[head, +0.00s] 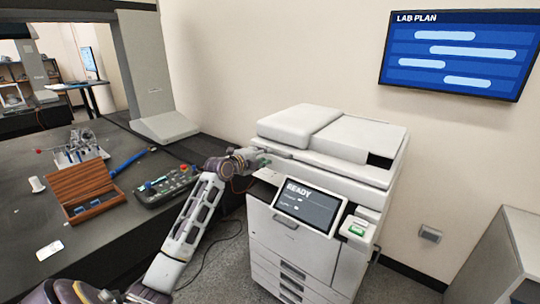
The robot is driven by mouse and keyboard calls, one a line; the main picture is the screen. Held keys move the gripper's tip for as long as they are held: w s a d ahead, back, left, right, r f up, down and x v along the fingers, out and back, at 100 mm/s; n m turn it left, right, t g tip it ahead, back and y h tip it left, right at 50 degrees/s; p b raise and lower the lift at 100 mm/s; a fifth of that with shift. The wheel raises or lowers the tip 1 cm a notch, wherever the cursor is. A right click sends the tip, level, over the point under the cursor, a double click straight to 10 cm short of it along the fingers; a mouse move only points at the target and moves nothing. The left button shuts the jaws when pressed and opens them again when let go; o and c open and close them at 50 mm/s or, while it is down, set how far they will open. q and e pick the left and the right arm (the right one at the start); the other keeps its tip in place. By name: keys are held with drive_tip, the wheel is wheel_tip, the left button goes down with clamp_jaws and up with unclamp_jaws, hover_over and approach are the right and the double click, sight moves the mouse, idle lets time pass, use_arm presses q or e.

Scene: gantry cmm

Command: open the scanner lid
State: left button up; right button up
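The white scanner lid (343,136) lies flat on top of the multifunction printer (285,240), with a raised block on its left part. It looks shut. My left arm reaches up from the bottom left. My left gripper (261,161) is at the front left corner of the printer's top, just beside and below the lid's edge. The fingers are small here, so I cannot tell whether they touch the lid or how far apart they are. My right gripper is out of view.
A dark measuring table (105,235) fills the left, with a control box (165,187), a wooden case (84,189) and a gantry column (150,65). The printer's tilted screen (308,205) reads READY. A grey cabinet (500,258) stands at the right, with floor between.

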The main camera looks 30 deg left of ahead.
use_arm(q)
drive_tip(key=shift+x, duration=2)
clamp_jaws()
